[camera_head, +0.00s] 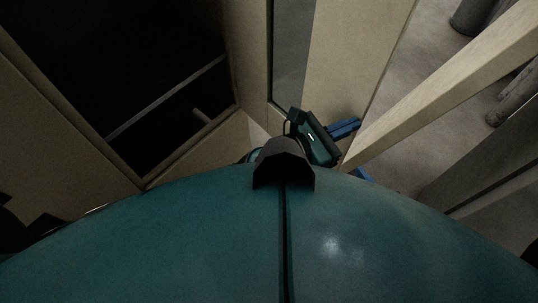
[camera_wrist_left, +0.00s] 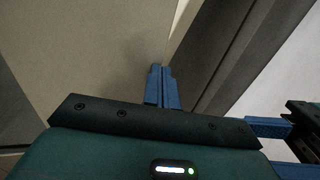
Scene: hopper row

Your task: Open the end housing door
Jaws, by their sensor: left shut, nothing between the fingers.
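The end housing (camera_head: 62,125) is a beige cabinet at the left of the head view, with a dark open interior. A beige panel with a grey window strip, seemingly its door (camera_head: 352,50), stands swung out from the opening. My left gripper (camera_head: 346,128) is shut and empty by the lower part of this panel; I cannot tell whether it touches. In the left wrist view its blue fingers (camera_wrist_left: 160,84) are together before a beige surface. My right gripper (camera_head: 363,174) shows only as a blue bit behind my body; a blue finger (camera_wrist_left: 268,127) shows at the wrist view's right.
A pale beam (camera_head: 450,82) slants across the right of the head view, close to my grippers. Grey floor (camera_head: 405,95) shows between panel and beam. Grey cylinders (camera_head: 472,16) stand at the upper right. A dark grey panel (camera_head: 480,175) lies lower right.

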